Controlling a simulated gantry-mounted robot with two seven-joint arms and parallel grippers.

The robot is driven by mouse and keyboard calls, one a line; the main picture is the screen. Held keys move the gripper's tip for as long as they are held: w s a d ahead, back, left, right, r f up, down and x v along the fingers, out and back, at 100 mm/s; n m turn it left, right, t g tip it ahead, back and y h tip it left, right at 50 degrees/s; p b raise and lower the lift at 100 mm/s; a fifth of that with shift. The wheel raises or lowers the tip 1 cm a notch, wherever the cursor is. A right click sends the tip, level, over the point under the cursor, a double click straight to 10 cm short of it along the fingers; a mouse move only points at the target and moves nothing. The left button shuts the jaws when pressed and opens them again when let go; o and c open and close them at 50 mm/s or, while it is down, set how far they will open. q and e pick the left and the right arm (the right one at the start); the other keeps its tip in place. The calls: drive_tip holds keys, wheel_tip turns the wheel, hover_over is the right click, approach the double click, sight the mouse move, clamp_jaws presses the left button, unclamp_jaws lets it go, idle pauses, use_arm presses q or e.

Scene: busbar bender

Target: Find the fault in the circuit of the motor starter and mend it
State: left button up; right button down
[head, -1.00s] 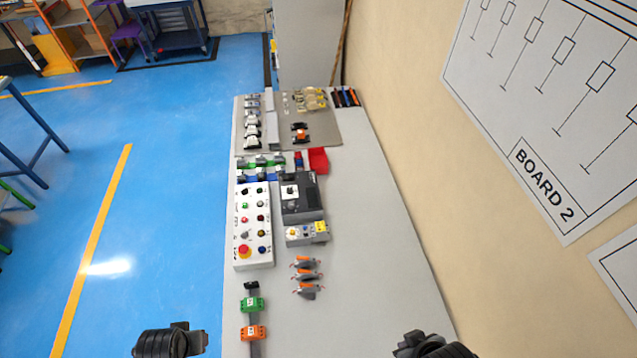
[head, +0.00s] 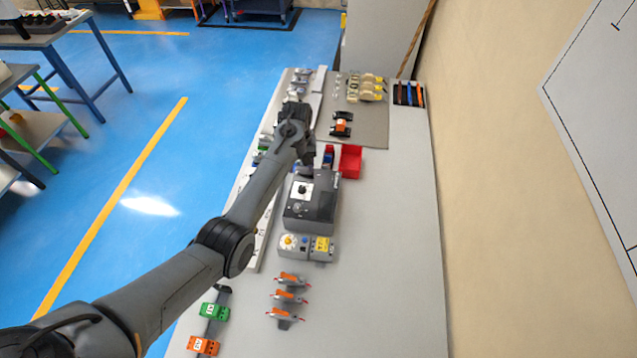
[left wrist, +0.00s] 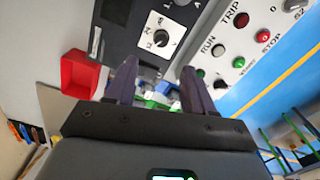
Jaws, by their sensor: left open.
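My left gripper (head: 306,160) is open above the bench, near the far end of a dark box (head: 312,212) with a white selector dial (head: 301,190). In the left wrist view its two fingers (left wrist: 158,84) are apart, with green and blue terminal blocks (left wrist: 158,100) beyond and between them; I cannot tell the height gap. The white button panel (left wrist: 250,52), marked TRIP, RUN and STOP, shows at upper right there; my left arm hides most of it in the head view. My right gripper is out of view.
A red bin (head: 351,165) stands beyond the dark box. A grey unit with a yellow label (head: 305,247), several orange clips (head: 287,298), a green block (head: 214,311) and an orange block (head: 203,346) lie nearer. The bench's right side (head: 400,250) is clear, along the wall.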

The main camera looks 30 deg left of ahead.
sight(302, 187)
use_arm(q)
wheel_tip(302, 187, down, 10)
drive_tip(key=shift+s+f+b, duration=0.15)
drive_tip(key=shift+b, duration=0.55)
drive_tip(key=shift+c, duration=0.3)
clamp_jaws()
